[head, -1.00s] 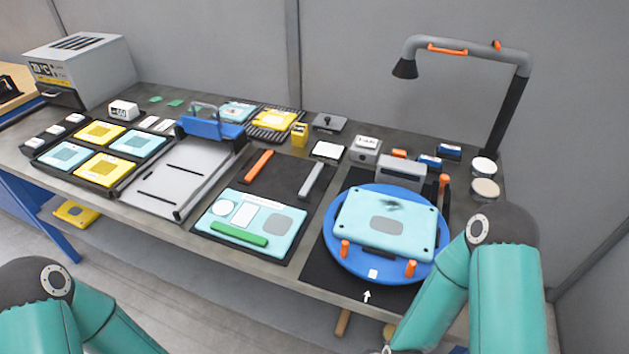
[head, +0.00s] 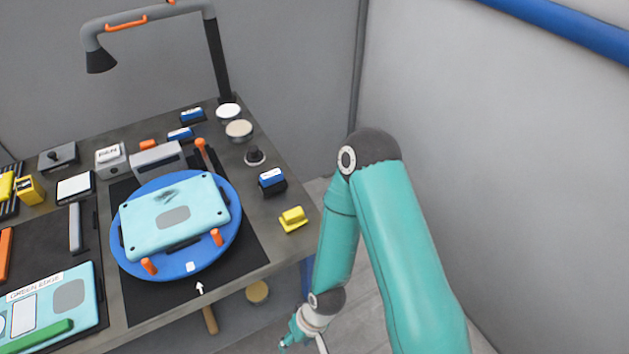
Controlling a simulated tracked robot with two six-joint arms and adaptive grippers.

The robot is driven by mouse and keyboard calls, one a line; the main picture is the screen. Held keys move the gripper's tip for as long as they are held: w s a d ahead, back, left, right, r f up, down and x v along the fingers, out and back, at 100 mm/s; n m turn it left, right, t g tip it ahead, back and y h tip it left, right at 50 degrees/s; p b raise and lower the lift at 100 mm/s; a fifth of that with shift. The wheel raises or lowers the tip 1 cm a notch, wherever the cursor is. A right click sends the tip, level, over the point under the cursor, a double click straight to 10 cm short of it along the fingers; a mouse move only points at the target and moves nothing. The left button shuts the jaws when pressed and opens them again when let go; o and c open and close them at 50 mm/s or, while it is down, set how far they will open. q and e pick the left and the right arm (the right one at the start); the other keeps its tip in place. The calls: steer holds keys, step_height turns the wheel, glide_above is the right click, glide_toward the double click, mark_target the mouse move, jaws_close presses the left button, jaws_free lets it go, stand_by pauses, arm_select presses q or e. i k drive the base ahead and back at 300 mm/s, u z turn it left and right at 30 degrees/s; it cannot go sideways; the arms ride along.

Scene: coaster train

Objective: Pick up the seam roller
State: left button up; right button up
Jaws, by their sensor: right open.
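I cannot pick out the seam roller for certain. A wooden handle (head: 209,320) shows low below the front edge of the bench, and what it belongs to is hidden. An orange-topped upright tool (head: 202,153) stands behind the blue turntable (head: 231,240); its kind is unclear. My right gripper (head: 303,341) is low in front of the bench, to the right of the wooden handle and apart from it. It is open and empty, partly cut off by the bottom edge. My left gripper is out of view.
The turntable bears a light-blue panel (head: 150,232) with orange clamps. A round tan disc (head: 257,292) sits below the bench. Floor at right is clear.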

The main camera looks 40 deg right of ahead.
mark_target(273, 182)
steer(key=u, duration=1.35)
steer(key=i, duration=0.15)
steer(key=z, duration=3)
steer(key=k, duration=0.5)
steer(key=u, duration=0.3)
